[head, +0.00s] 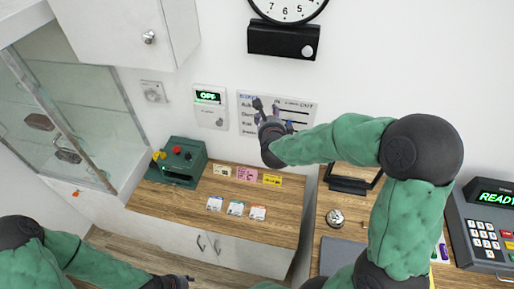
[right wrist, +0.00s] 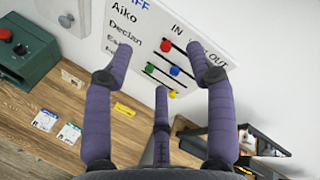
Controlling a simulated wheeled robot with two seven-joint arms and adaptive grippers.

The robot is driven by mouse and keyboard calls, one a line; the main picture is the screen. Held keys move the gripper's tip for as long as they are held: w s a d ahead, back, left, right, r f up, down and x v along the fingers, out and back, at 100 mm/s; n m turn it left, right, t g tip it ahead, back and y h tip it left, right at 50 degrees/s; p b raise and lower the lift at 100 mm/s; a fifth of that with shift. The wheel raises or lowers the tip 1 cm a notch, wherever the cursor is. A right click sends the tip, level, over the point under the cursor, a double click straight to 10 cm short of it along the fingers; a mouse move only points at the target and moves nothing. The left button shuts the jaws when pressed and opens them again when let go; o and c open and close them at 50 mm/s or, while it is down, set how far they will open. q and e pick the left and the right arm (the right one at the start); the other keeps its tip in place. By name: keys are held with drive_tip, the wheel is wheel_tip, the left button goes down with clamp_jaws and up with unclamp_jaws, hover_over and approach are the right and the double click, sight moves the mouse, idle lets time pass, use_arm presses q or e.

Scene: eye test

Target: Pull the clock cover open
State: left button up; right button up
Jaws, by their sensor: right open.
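The wall clock (head: 290,8) has a white face and black rim, cut off by the top edge of the head view. A black box (head: 281,40) with a pale round knob (head: 307,51) is on the wall just below it; I cannot tell whether this is the clock cover. My right gripper (head: 266,108) is open and empty, below the black box and in front of the staff board. In the right wrist view its spread purple fingers (right wrist: 168,68) point at that board. My left gripper (head: 178,281) is low at the bottom edge, its fingers unclear.
The staff board (head: 298,103) has coloured magnets. An OFF panel (head: 211,106) is left of it. Below, a wooden counter (head: 200,225) holds a green box (head: 178,163) and cards. A white cupboard (head: 125,30) and glass cabinet (head: 75,105) stand left. A bell (head: 335,217) and READY keypad (head: 485,222) are right.

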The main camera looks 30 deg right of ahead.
drive_tip(key=a+f+n+g+y, duration=0.1)
drive_tip(key=a+f+n, duration=0.1)
drive_tip(key=f, duration=0.4)
drive_tip(key=s+a+f+n+y, duration=0.1)
drive_tip(key=a+f+n, duration=0.1)
drive_tip(key=f+n, duration=0.2)
wheel_tip(320, 180, down, 2)
drive_tip(key=shift+a+n+g+y, duration=0.3)
drive_tip(key=shift+a+g+y, duration=0.1)
drive_tip(key=s+a+f+n+g+y+b, duration=0.1)
drive_tip(key=s+a+f+n+b, duration=0.25)
drive_tip(key=f, duration=0.65)
drive_tip(key=s+a+f+n+g+y+b, duration=0.25)
drive_tip(key=f+b, duration=0.25)
drive_tip(key=f, duration=0.4)
drive_tip(key=s+a+f+n+g+y+b, duration=0.15)
drive_tip(key=a+f+n+b, duration=0.25)
drive_tip(key=f, duration=0.6)
drive_tip(key=s+a+f+n+g+y+b, duration=0.1)
drive_tip(key=s+a+f+n+g+b, duration=0.1)
drive_tip(key=s+a+f+n+b, duration=0.3)
drive_tip(key=s+a+f+n+g+y+b, duration=0.1)
drive_tip(key=s+a+f+n+g+b, duration=0.2)
drive_tip(key=s+f, duration=1)
wheel_tip(320, 180, down, 5)
drive_tip(key=a+n+b, duration=0.2)
drive_tip(key=b, duration=0.2)
drive_tip(key=shift+s+r+g, duration=0.15)
drive_tip(key=shift+g, duration=0.15)
